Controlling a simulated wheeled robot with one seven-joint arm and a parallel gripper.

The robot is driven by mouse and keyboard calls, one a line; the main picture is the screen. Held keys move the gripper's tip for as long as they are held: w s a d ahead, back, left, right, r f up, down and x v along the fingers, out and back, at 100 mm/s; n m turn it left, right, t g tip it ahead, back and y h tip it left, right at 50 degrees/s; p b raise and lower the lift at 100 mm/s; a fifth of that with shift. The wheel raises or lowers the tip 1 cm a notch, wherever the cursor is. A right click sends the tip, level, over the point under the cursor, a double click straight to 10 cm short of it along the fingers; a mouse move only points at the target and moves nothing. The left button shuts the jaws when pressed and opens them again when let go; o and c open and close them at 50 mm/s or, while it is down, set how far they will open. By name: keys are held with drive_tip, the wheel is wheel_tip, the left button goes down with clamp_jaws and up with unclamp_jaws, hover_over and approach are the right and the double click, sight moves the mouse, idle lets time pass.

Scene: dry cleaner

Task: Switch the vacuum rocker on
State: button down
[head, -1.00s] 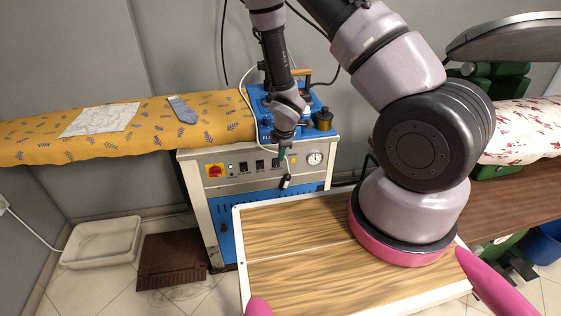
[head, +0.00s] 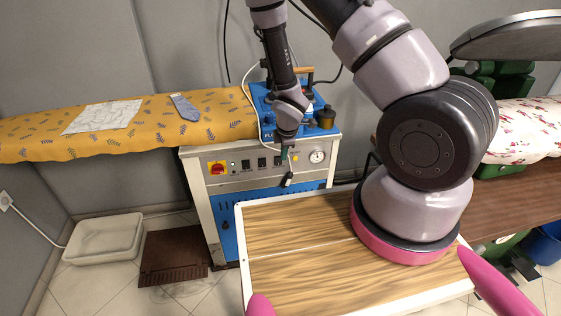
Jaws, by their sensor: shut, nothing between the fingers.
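The ironing station's pale control panel (head: 232,180) faces me in the head view, below its blue top. It carries a red rotary switch on a yellow plate (head: 217,168) at the left, several small black rockers (head: 262,162) along the middle, and a round gauge (head: 317,157) at the right. The rocker labels are too small to read, so I cannot tell which one is the vacuum rocker or how it is set. My gripper (head: 284,156) is shut and empty, pointing down in front of the right-hand rockers and hiding part of that row. I cannot tell whether it touches the panel.
A press stands right.

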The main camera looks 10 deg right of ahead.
sight(279, 162)
drive_tip(key=x, duration=0.3)
drive_tip(key=w+x, duration=0.1)
drive_tip(key=x, duration=0.3)
drive_tip(key=w+x, duration=0.1)
drive_tip(key=x, duration=0.3)
drive_tip(key=shift+w+r, duration=0.1)
drive_tip(key=shift+r, duration=0.2)
drive_tip(key=shift+w+f, duration=0.1)
drive_tip(key=shift+w, duration=0.6)
drive_tip(key=shift+w, duration=0.1)
drive_tip(key=shift+w+f, duration=0.1)
drive_tip(key=shift+w, duration=0.1)
